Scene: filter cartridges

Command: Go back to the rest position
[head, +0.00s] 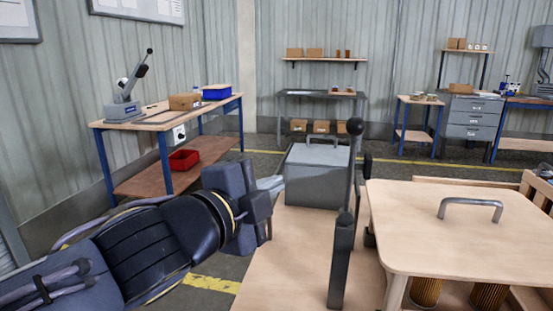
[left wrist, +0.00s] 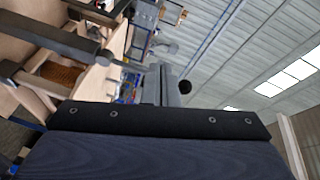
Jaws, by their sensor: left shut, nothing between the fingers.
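My left gripper (head: 268,186) shows in the head view at the end of my left arm, which comes in from the lower left. It is shut and empty, in the air left of the wooden bench and in front of the grey metal box (head: 312,180). In the left wrist view, a wide dark part of my own gripper fills the bottom. My right gripper is in neither view.
A dark upright lever (head: 342,255) with a ball knob stands on the wooden bench (head: 290,270), close right of my left gripper. A wooden board with a grey handle (head: 470,203) lies over pleated filter cartridges (head: 487,296). A blue-legged table (head: 160,122) stands at the back left.

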